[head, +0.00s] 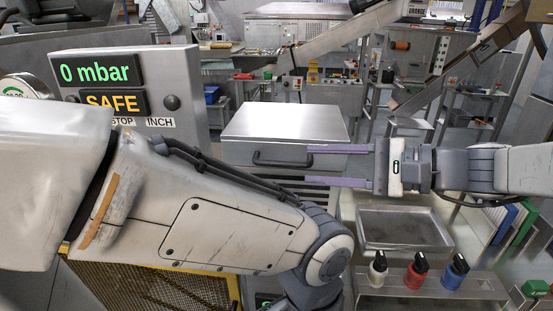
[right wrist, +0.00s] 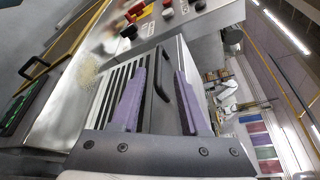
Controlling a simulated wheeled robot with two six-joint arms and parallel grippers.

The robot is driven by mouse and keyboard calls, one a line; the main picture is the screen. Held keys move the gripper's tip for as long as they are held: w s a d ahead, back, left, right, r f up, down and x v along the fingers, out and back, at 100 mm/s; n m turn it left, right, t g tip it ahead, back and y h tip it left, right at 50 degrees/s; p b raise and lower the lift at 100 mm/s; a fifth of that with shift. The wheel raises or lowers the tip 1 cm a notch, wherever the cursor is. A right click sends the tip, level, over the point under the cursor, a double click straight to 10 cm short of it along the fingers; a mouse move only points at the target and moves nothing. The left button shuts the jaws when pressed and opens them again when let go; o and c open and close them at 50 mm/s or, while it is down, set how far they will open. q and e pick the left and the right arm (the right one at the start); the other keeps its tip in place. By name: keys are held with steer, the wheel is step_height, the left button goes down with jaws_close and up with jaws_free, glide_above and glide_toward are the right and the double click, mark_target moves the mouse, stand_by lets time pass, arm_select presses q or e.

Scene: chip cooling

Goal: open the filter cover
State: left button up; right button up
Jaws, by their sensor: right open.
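The filter cover (head: 285,122) is a flat silver lid on a box in the middle of the head view. It lies level and looks shut. A black bar handle (head: 283,158) is on its front side. My right gripper (head: 308,165) comes in from the right with its purple fingers spread apart, tips near the handle's right end. In the right wrist view the handle (right wrist: 163,76) shows between the fingers of the open right gripper (right wrist: 160,72). I cannot tell whether they touch. My left arm crosses the foreground; its gripper is out of view.
A panel (head: 190,75) at the left reads "0 mbar" and "SAFE". A metal tray (head: 375,243) lies right of the box, below my right gripper. White, red and blue knobs (head: 414,276) stand in front of it. A yellow-framed mesh (head: 150,290) is at the lower left.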

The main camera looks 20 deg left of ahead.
mark_target(282, 165)
steer(key=p+x, duration=0.2)
steer(key=x, duration=0.7)
steer(key=shift+s, duration=0.1)
jaws_close()
steer(key=shift+f, duration=0.1)
stand_by(0.9)
